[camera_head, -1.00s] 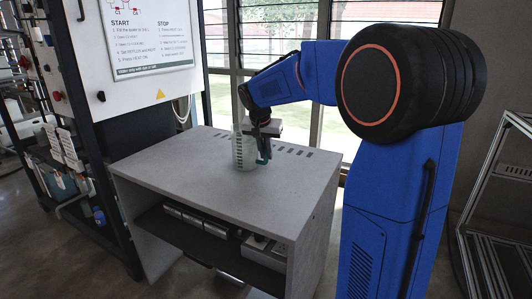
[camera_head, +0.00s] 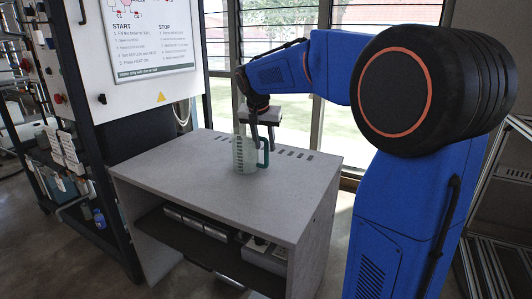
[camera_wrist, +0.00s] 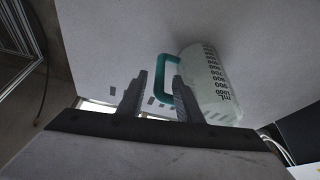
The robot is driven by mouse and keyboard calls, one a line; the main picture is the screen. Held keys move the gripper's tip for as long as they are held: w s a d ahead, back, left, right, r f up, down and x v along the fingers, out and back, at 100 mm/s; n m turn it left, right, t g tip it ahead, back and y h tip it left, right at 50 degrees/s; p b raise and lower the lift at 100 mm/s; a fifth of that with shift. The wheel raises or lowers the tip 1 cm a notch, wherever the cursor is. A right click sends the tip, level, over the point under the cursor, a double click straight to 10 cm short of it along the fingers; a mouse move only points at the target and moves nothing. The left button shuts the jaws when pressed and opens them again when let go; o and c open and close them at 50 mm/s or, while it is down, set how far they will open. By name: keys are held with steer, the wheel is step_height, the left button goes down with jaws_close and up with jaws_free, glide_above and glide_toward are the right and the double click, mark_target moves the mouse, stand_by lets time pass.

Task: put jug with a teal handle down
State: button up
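The jug (camera_head: 245,154) is clear with a teal handle (camera_head: 265,152) and stands upright on the grey table. In the wrist view the jug (camera_wrist: 211,85) shows dark volume marks on its side, and its handle points toward the fingers. My gripper (camera_head: 263,143) is above the handle, pointing down. In the wrist view my gripper (camera_wrist: 160,76) is open, its two fingers apart with nothing clamped between them. The right finger overlaps part of the handle and the jug in that view. I cannot tell the exact gap between fingertips and handle.
The grey table (camera_head: 210,195) has a clear top around the jug, with a row of dark slots behind it. A dark shelf below holds several boxes. A panel rack (camera_head: 120,110) stands at the left, and a metal frame (camera_head: 500,200) at the right.

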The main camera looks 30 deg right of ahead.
steer(key=v, duration=0.5)
steer(key=shift+r, duration=0.3)
steer(key=shift+c, duration=1.2)
glide_toward(266, 150)
steer(key=x, duration=1.2)
steer(key=shift+w+d+f, duration=0.1)
steer(key=shift+w+f, duration=0.05)
steer(key=shift+f, duration=0.2)
steer(key=shift+c, duration=0.6)
jaws_close()
